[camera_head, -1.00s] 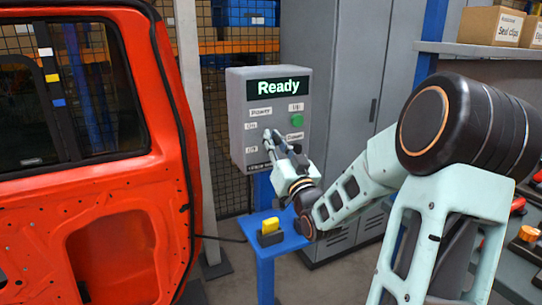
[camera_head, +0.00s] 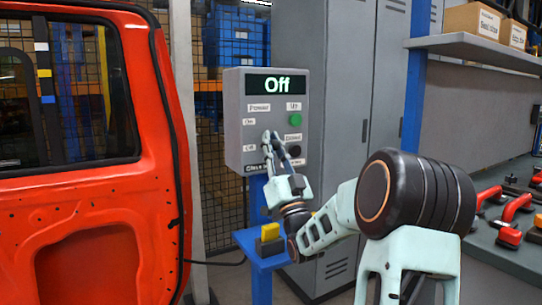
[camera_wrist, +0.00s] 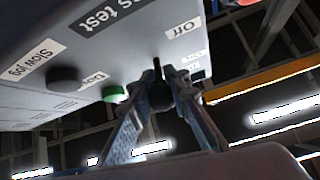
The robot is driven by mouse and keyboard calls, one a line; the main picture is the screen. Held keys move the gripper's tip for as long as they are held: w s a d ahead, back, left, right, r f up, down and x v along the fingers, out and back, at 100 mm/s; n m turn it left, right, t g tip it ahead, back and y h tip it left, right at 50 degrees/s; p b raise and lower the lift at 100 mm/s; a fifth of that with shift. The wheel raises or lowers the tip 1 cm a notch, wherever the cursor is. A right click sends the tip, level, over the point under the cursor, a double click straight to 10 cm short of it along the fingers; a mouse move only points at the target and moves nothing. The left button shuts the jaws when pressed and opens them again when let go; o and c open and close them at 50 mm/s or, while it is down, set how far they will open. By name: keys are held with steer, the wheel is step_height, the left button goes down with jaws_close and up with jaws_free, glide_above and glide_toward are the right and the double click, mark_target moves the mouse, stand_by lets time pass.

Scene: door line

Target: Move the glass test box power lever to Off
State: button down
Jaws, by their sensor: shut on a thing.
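The grey test box (camera_head: 234,100) stands upright at the picture's middle in the head view, and its display (camera_head: 277,85) reads "Off". My gripper (camera_head: 271,136) has its fingertips at the box's front, beside the On and Off labels. In the wrist view, my gripper (camera_wrist: 160,92) is shut on the dark power lever (camera_wrist: 157,74), with one finger on each side. The lever is mostly hidden by the fingers in the head view, so its exact angle is hard to tell.
A green button (camera_head: 295,120) and a black knob (camera_head: 294,150) sit right of my fingers. A blue stand (camera_head: 262,258) with a yellow-and-black block (camera_head: 270,236) is below the box. A red vehicle door (camera_head: 80,190) stands close on the left. Grey cabinets (camera_head: 325,60) stand behind.

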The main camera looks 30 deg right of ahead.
steer(key=shift+r+t+b, duration=0.1)
steer(key=shift+t+b, duration=0.3)
steer(key=shift+b, duration=0.25)
steer(key=c, duration=1.8)
jaws_free()
steer(key=shift+w, duration=0.1)
steer(key=shift+f, duration=0.2)
steer(key=v, duration=1.2)
